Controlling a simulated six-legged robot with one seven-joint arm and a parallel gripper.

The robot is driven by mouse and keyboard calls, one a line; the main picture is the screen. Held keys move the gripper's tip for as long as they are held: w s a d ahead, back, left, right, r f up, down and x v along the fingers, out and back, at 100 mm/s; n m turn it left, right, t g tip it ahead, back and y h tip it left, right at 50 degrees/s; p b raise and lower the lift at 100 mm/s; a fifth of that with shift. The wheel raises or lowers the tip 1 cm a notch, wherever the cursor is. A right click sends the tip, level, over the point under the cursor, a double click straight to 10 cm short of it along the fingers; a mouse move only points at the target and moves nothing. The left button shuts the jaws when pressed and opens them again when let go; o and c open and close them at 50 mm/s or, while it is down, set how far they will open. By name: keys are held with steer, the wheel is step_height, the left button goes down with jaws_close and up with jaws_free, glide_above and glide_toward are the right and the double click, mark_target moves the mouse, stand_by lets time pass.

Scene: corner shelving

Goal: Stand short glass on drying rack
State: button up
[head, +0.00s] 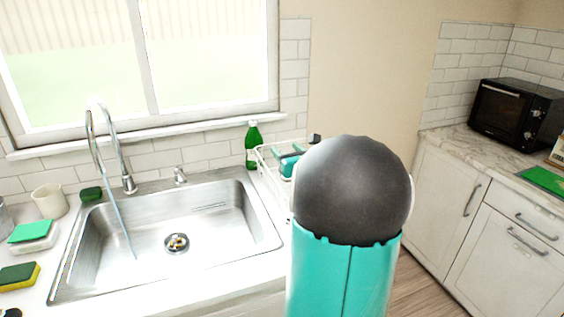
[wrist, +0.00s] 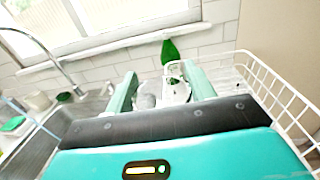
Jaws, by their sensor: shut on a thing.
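The drying rack is a white wire rack (head: 262,160) on the counter right of the sink; its wire side also shows at the right in the wrist view (wrist: 268,88). My gripper (wrist: 163,82) has its two teal fingers spread apart and shut on the short glass (wrist: 160,95). The glass is clear and hard to make out, a pale grey shape between the fingers. In the head view my gripper is over the rack, largely hidden behind my dark, round arm joint. Whether the glass touches the rack cannot be told.
A green bottle (head: 253,143) stands behind the rack by the tiled wall. The steel sink (head: 215,222) and tall faucet (head: 127,183) are to the left. A cup (head: 48,201) and sponges (head: 18,276) are on the far left counter. A black oven (head: 511,112) is at right.

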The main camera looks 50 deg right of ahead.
steer(key=shift+w+d+f, duration=0.25)
steer(key=shift+d+f, duration=0.1)
steer(key=shift+f, duration=0.15)
step_height(320, 180, down, 2)
steer(key=shift+d+f, duration=0.15)
steer(key=shift+f, duration=0.4)
steer(key=shift+f, duration=0.35)
steer(key=shift+f, duration=0.25)
steer(key=o, duration=1.5)
steer(key=shift+o, duration=0.2)
